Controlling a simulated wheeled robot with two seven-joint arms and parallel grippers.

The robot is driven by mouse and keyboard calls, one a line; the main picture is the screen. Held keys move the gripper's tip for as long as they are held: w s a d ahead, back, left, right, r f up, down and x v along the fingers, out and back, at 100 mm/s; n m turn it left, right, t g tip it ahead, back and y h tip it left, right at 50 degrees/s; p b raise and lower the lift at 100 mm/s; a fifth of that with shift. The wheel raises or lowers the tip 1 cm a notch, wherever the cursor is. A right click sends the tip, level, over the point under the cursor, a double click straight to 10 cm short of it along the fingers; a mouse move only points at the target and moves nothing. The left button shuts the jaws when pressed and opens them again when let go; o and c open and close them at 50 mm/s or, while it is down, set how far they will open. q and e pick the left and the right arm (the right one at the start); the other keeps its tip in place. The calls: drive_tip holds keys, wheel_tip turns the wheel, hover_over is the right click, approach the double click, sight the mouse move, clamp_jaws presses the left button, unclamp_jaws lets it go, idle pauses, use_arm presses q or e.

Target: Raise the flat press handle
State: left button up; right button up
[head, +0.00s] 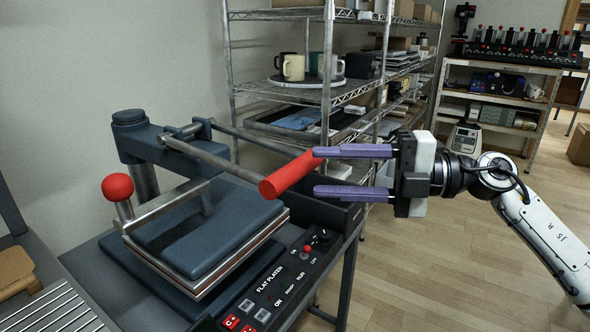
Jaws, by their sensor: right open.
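The flat press (205,235) stands on a stand at the left, labelled "FLAT PLATEN". Its handle has a red cylindrical grip (285,178) at the front end of two grey bars (215,160), which run out above the dark upper plate from the rear post. The upper plate lies close over the lower stack. My right gripper (317,172) is open, with purple fingers pointing left. Its fingertips are at the right end of the red grip, the upper one overlapping it in the picture. I cannot tell whether they touch. My left gripper is out of view.
A red ball knob (117,187) stands on the press's left side. The control panel (280,275) is in front. Wire shelving (330,95) with mugs (293,67) stands behind. A slatted rack (50,310) is at lower left. The floor (450,260) at right is clear.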

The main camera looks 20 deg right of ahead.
sight(305, 171)
drive_tip(key=x, duration=0.6)
drive_tip(key=shift+a+p, duration=0.15)
drive_tip(key=shift+p, duration=0.15)
drive_tip(key=shift+c, duration=0.4)
drive_tip(key=shift+r, duration=0.1)
clamp_jaws()
